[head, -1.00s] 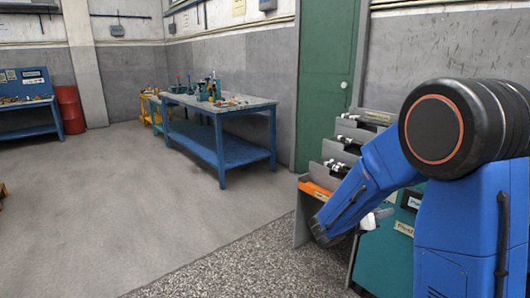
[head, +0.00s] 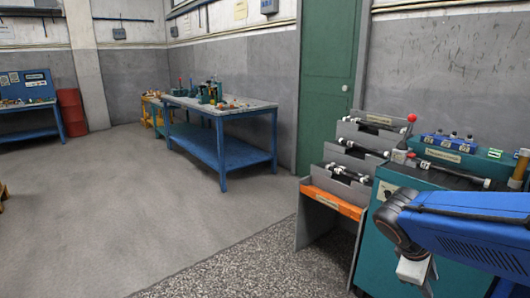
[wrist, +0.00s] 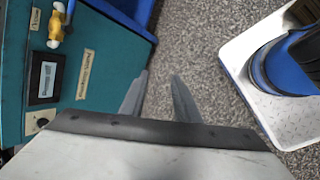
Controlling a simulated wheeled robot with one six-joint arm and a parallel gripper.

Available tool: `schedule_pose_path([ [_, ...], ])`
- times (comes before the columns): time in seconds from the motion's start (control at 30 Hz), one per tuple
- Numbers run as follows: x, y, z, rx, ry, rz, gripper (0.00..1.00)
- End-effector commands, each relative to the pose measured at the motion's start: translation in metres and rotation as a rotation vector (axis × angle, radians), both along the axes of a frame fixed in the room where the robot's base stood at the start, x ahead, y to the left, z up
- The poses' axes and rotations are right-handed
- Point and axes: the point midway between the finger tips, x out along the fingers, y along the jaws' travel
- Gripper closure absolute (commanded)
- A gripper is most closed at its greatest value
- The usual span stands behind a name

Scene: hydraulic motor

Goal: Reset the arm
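My blue arm (head: 470,230) is folded at the lower right of the head view, in front of the teal cabinet.
The teal cabinet (wrist: 100,75), with labels and a yellow fitting, stands close left of the fingers; it also shows in the head view (head: 372,245). A tiered rack (head: 335,205) stands beside it. A blue workbench (head: 222,150) is farther back.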

Motion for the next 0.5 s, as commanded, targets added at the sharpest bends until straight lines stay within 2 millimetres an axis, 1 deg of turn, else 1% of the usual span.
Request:
schedule_pose_path([
  [0.03,-0.01,0.008,0.001,0.056,-0.052,-0.052,0.71],
  [0.2,-0.035,0.038,0.002,0.255,-0.209,-0.236,0.71],
  [0.33,-0.05,0.063,0.006,0.411,-0.321,-0.373,0.71],
  [0.5,-0.064,0.092,0.014,0.591,-0.431,-0.524,0.71],
])
